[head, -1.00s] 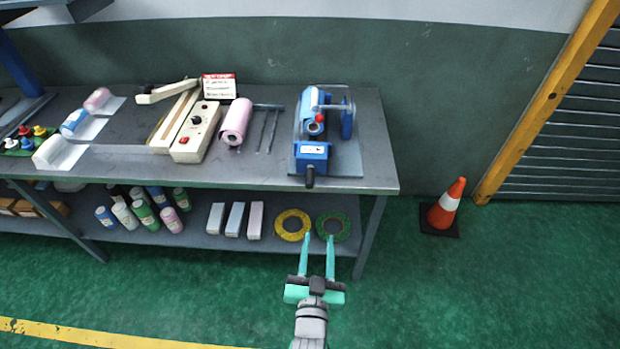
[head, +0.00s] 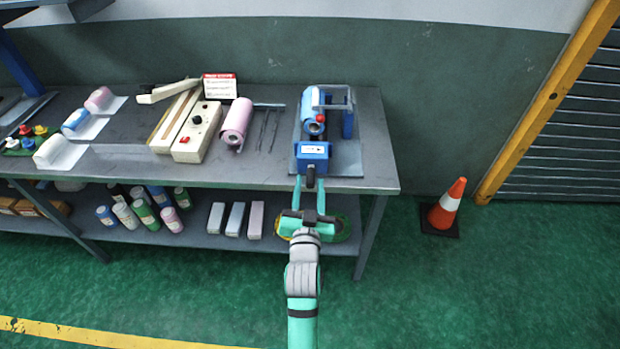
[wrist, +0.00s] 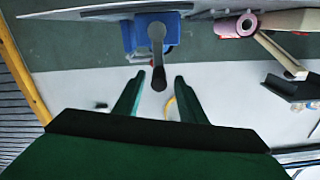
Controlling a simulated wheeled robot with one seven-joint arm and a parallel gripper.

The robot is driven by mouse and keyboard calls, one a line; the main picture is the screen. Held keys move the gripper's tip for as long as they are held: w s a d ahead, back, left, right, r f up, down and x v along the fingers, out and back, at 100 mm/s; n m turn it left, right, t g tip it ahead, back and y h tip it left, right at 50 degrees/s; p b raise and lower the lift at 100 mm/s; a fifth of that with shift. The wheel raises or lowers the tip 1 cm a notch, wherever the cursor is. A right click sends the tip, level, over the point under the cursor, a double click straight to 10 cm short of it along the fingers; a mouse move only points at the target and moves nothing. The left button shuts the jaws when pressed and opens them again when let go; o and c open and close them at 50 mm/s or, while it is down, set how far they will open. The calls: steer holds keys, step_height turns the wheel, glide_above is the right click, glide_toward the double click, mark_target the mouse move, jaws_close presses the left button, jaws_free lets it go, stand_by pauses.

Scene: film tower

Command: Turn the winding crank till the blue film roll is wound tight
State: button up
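The blue film roll (head: 309,103) sits on a blue winding machine (head: 313,151) at the right end of the bench. The machine's dark crank handle (head: 310,171) hangs at its front, over the bench edge. My gripper (head: 309,182) is open in front of the machine, one finger to each side of the handle's line. In the wrist view, the handle (wrist: 157,62) reaches down between the open fingertips of my gripper (wrist: 160,76), with a gap on both sides. The film roll is hidden in the wrist view.
A pink roll (head: 236,121) and a cream control box (head: 197,132) stand left of the machine. The lower shelf (head: 190,231) holds bottles, boxes and rings close to my gripper. A traffic cone (head: 445,206) stands right of the bench on clear floor.

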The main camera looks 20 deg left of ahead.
steer(key=shift+x, duration=1.6)
steer(key=shift+d, duration=0.1)
jaws_close()
steer(key=shift+d, duration=0.1)
